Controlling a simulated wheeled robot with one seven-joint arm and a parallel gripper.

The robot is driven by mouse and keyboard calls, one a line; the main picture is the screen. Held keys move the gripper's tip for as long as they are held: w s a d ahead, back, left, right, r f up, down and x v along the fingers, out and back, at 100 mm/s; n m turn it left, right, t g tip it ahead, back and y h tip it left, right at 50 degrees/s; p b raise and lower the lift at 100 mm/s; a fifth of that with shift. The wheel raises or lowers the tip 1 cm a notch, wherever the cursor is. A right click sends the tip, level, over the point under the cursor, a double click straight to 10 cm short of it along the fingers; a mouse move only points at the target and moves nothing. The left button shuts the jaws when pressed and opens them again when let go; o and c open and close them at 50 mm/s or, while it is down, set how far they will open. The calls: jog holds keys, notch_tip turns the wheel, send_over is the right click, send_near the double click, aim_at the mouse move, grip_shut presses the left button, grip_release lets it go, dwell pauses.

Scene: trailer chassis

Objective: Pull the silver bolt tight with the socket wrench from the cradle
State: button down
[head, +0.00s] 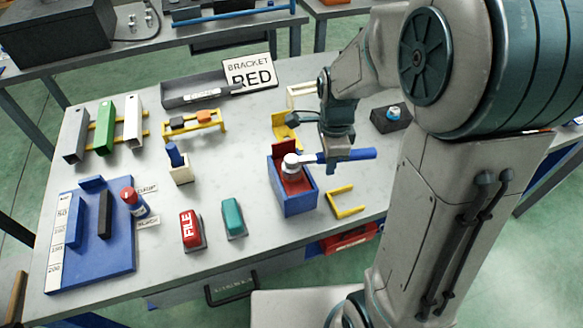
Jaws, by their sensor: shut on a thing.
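My gripper (336,163) is shut on the socket wrench (362,154), around its blue handle, and holds it roughly level. The wrench's silver head (291,162) is over the blue box-shaped fixture (298,202), in front of the red bracket (286,180) that stands in it. The silver bolt cannot be made out; the wrench head covers the place where it may be. Whether the socket is seated on a bolt I cannot tell. A low yellow frame (347,207), empty, lies on the table right of the fixture; it may be the cradle.
A sign (249,72) reading "BRACKET RED" stands at the back. A yellow bracket (285,131) and a dark box with a blue knob (391,118) are near my arm. A red "FILE" block (191,230) and a teal block (233,217) are left of the fixture.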

jog(key=shift+s+m, duration=0.65)
jog(key=shift+m, duration=0.35)
jog(key=shift+w+n, duration=0.15)
jog(key=shift+n, duration=0.15)
jog(key=shift+r+p, duration=0.15)
jog(key=shift+p, duration=0.2)
jog(key=shift+r+p, duration=2.35)
jog(key=shift+r, duration=0.55)
